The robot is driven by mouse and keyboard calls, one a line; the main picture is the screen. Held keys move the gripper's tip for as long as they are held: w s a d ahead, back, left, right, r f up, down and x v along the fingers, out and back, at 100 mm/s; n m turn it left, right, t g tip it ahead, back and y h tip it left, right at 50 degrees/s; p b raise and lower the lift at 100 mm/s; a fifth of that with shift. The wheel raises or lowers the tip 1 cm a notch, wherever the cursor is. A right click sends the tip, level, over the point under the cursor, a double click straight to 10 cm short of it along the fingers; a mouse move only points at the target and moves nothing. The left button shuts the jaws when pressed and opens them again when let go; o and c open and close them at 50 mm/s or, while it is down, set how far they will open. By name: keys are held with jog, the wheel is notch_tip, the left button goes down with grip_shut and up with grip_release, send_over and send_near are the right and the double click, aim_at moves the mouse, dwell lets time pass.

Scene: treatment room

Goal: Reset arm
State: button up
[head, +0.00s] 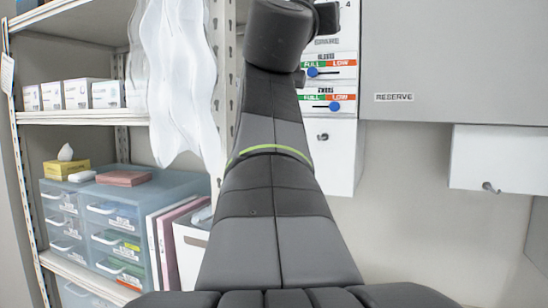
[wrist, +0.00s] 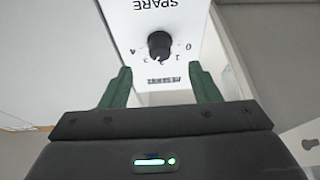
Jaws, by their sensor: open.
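In the wrist view my gripper (wrist: 160,70) is open, its two green fingers apart with nothing between them. Beyond the fingertips is a white panel (wrist: 185,22) marked SPARE, with a black rotary knob (wrist: 159,45) and a number scale around it. The knob appears between and past the fingers, apart from them. In the head view my arm rises through the middle of the picture, bent at the top. My gripper is hidden there behind the arm.
Right of my arm are FULL/LOW slider panels (head: 345,68), a grey cabinet marked RESERVE (head: 450,50) and a white box with a knob (head: 500,160). On the left, a shelf unit (head: 75,117) holds boxes, blue drawers (head: 135,205) and folders; clear sheets (head: 180,80) hang there.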

jog(key=b+v, duration=0.2)
jog(key=v, duration=0.4)
jog(key=shift+f, duration=0.1)
